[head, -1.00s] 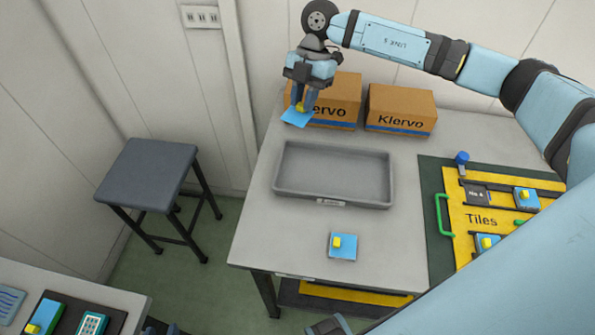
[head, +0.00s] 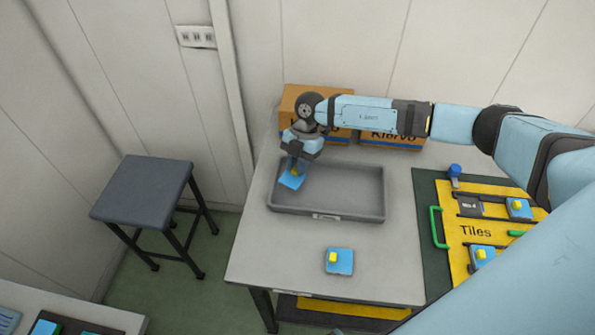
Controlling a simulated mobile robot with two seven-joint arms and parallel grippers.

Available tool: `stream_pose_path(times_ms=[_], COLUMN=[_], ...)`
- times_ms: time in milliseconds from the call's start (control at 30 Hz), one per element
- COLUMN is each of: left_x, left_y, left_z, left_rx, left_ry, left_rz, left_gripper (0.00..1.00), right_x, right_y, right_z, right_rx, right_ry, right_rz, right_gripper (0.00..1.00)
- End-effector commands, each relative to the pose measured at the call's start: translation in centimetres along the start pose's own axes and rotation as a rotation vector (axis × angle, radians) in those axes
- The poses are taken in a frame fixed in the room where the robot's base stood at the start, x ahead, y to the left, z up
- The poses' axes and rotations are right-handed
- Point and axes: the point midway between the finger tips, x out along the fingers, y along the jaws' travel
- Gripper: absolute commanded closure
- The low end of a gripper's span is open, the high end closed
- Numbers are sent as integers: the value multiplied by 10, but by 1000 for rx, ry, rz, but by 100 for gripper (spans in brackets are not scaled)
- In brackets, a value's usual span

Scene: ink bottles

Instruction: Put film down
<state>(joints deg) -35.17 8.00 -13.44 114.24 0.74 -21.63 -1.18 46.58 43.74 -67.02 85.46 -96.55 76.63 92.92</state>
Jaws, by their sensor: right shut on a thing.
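My right gripper (head: 297,168) is shut on a blue film piece (head: 291,181) with a yellow knob. It holds the piece tilted over the left part of the grey tray (head: 350,213); I cannot tell whether the piece touches the tray floor. The rest of the tray is empty. Another blue square with a yellow knob (head: 340,262) lies on the table in front of the tray. My left gripper is not in view.
Two cardboard boxes (head: 303,98) stand behind the tray, partly hidden by my right arm. A yellow Tiles board (head: 485,246) with blue squares and a green handle lies at the right. A dark stool (head: 145,188) stands left of the grey table (head: 258,247).

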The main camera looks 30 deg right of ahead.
Motion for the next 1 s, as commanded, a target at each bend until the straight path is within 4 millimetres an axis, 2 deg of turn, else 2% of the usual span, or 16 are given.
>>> stream_pose_path(times_ms=[100,200,700,733,800,833,1000], left_x=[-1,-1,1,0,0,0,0], left_y=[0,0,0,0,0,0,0], left_z=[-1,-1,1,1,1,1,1], left_rx=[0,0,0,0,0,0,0], left_ry=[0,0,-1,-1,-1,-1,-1], left_rz=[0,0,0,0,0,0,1], left_gripper=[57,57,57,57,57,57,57], right_x=[19,29,37,36,36,36,36], right_y=[-1,0,-1,-1,-1,-1,-1], right_z=[7,11,15,15,15,15,15], right_rx=[3,1,2,2,2,2,1], right_ry=[1,0,0,0,0,0,0], right_rz=[-3,-3,-2,-1,-1,-1,-1], right_gripper=[88,88,88,74,58,53,53])
